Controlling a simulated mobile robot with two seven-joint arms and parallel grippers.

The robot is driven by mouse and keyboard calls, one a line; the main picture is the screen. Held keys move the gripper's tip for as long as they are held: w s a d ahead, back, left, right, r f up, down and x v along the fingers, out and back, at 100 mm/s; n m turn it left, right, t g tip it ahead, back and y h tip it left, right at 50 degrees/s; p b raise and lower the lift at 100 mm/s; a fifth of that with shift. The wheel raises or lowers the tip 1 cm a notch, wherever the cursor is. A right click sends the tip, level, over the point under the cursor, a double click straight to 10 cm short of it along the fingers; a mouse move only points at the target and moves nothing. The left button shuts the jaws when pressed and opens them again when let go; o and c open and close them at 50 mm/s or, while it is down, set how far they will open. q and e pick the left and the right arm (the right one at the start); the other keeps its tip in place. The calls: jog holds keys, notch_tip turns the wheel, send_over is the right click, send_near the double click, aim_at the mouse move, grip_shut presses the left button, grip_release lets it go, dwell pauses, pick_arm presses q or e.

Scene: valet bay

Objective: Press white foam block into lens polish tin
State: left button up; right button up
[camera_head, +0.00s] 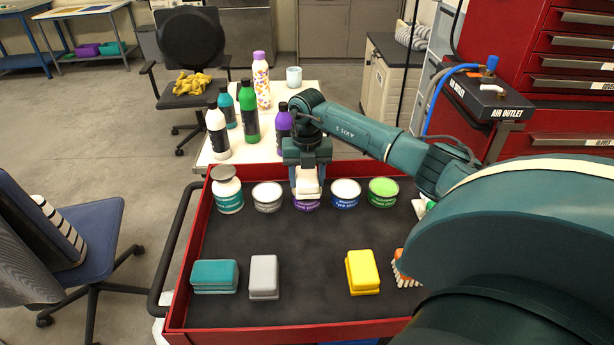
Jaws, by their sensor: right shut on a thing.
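My right gripper (307,166) reaches in from the right and points down over the back row of tins on the cart. It is shut on the white foam block (307,185). The block is right over a purple-labelled tin (306,206) and hides most of its top. I cannot tell whether the block touches the contents. The purple label is too small to read surely, so I cannot confirm that this is the lens polish tin. My left gripper is not in view.
A grey-labelled tin (268,204) stands left of the purple one; blue (345,201) and green (383,198) tins stand right. Teal (214,276), grey (264,275) and yellow (362,271) blocks lie in front. The mat's middle is clear.

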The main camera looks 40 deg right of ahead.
aim_at(307, 176)
jog(key=shift+f, duration=0.4)
dwell(0.6)
dwell(0.6)
jog(key=shift+r+p, duration=2.8)
jog(key=shift+r, duration=0.75)
